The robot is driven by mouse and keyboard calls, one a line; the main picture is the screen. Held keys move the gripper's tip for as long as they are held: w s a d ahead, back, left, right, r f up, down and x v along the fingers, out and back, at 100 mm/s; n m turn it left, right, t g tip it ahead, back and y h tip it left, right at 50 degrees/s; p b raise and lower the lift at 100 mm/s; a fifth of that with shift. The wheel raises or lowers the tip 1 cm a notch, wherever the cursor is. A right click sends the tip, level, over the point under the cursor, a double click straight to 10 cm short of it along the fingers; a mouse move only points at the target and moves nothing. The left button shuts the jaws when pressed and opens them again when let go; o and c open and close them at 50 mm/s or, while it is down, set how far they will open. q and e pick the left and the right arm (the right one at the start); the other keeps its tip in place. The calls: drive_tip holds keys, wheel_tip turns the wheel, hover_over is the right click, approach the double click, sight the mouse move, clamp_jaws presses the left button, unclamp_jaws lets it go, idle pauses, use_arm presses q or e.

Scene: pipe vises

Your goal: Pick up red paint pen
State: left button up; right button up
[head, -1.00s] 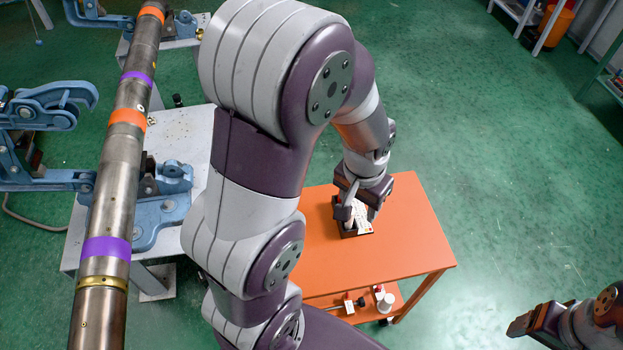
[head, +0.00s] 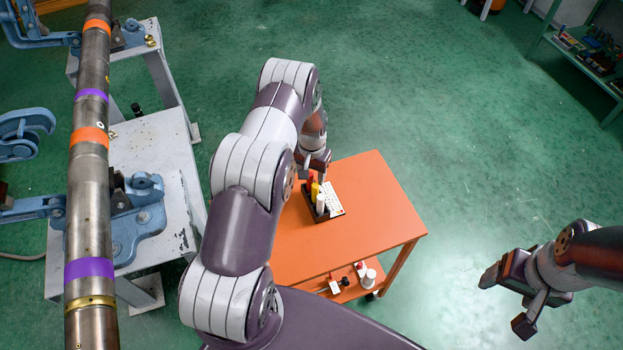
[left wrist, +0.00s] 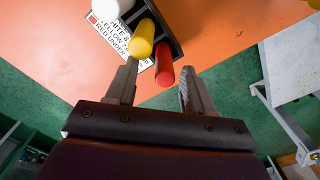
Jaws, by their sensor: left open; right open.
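The red paint pen (left wrist: 163,66) stands in a dark holder (left wrist: 172,32) in the left wrist view, beside a yellow pen (left wrist: 142,40) and a white pen (left wrist: 105,8). In the head view the holder (head: 328,208) sits on the orange table, with the yellow pen (head: 315,190) and white pen (head: 320,204) showing; the red pen (head: 309,180) is partly hidden near my left gripper. My left gripper (left wrist: 158,78) is open, its fingertips on either side of the red pen's end. My right gripper (head: 505,302) is open and empty, away from the table.
The orange table (head: 365,215) is mostly bare around the holder. A printed label card (head: 334,198) lies by the holder. Small items and a white container (head: 369,278) are on its lower shelf. A long banded pipe (head: 90,180) rests in blue vises at left.

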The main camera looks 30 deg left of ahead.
sight(310, 184)
use_arm(q)
drive_tip(key=f, duration=0.2)
drive_tip(key=shift+a+f, duration=0.4)
drive_tip(key=shift+s+d+r, duration=0.1)
drive_tip(key=shift+c, duration=0.9)
clamp_jaws()
